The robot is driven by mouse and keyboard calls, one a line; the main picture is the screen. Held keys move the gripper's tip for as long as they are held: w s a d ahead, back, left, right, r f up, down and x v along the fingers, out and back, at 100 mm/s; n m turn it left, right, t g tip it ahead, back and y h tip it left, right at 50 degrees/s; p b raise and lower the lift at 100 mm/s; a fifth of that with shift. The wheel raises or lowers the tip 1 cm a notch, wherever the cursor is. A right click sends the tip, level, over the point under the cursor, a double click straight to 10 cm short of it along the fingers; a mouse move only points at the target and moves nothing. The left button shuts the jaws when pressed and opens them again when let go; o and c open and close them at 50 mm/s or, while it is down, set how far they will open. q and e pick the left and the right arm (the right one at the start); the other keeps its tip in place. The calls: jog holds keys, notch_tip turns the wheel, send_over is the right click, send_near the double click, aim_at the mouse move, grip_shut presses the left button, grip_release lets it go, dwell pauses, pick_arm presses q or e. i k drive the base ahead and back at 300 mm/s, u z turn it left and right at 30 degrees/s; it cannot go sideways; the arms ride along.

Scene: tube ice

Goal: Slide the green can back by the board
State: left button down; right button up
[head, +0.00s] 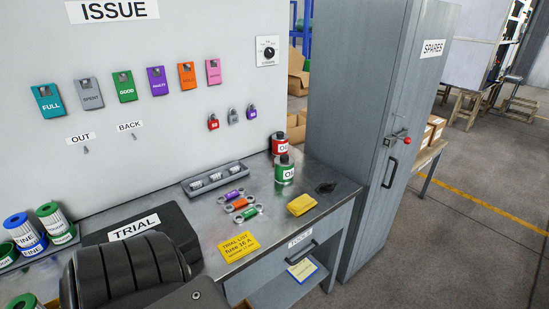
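The green can (285,174), with a dark cap and a white label, stands upright on the metal bench (318,187). It is in front of a red can (279,143) that stands nearer the board and looks similar. The board (190,135) is the pale upright panel behind the bench, headed ISSUE. Neither of my grippers can be made out; only a dark, ribbed part of mine shows at the bottom left, well away from the green can.
A grey tray (201,191) of fuses lies left of the cans. A grey cabinet (364,120) stands right. Some bare bench surrounds the green can.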

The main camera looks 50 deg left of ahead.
aim_at(284, 172)
jog(key=u, duration=0.95)
